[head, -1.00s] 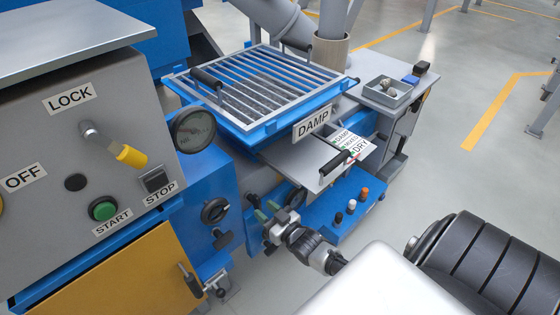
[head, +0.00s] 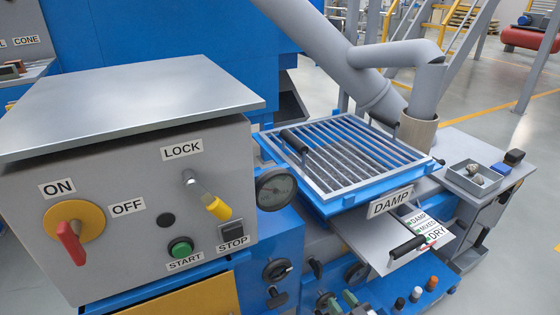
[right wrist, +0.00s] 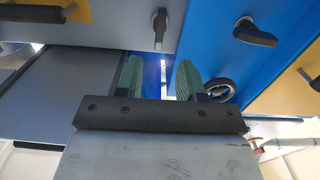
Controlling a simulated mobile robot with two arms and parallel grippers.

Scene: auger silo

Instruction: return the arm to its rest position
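Most of my right arm is below the frame in the head view. My left gripper is in neither view.
A grey control box (head: 130,190) with a red-handled switch (head: 72,240) and green start button (head: 180,248) stands left. Open floor is beyond.

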